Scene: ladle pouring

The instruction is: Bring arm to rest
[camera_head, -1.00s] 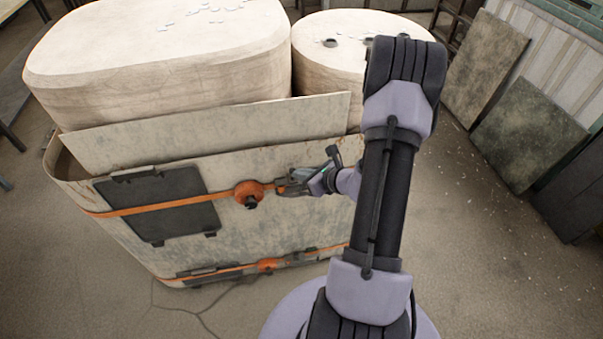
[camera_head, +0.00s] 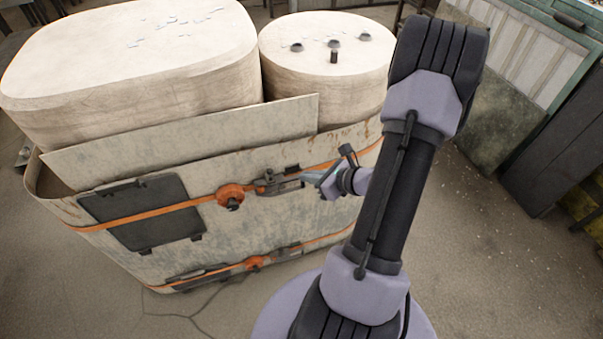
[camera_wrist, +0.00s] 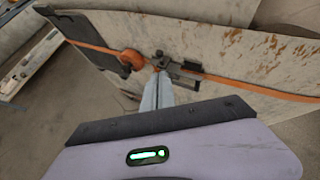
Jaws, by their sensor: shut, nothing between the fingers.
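My gripper (camera_head: 310,178) is in the head view, at the end of my arm, in front of the large mottled ladle body (camera_head: 150,265). Its fingers are shut with nothing between them. They point left toward a grey metal clamp (camera_head: 275,183) on the upper orange strap. In the wrist view the shut fingers (camera_wrist: 158,88) point at the same clamp (camera_wrist: 180,68). I cannot tell whether the fingertips touch it. An orange round knob (camera_head: 230,194) sits just left of the clamp, and it also shows in the wrist view (camera_wrist: 132,61).
A dark square panel (camera_head: 145,212) is on the ladle body's left side. Two pale blocks, one large (camera_head: 140,75) and one round (camera_head: 325,70), stand on top. A lower orange strap (camera_head: 255,263) runs near the floor. Open concrete floor (camera_head: 490,260) lies to the right.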

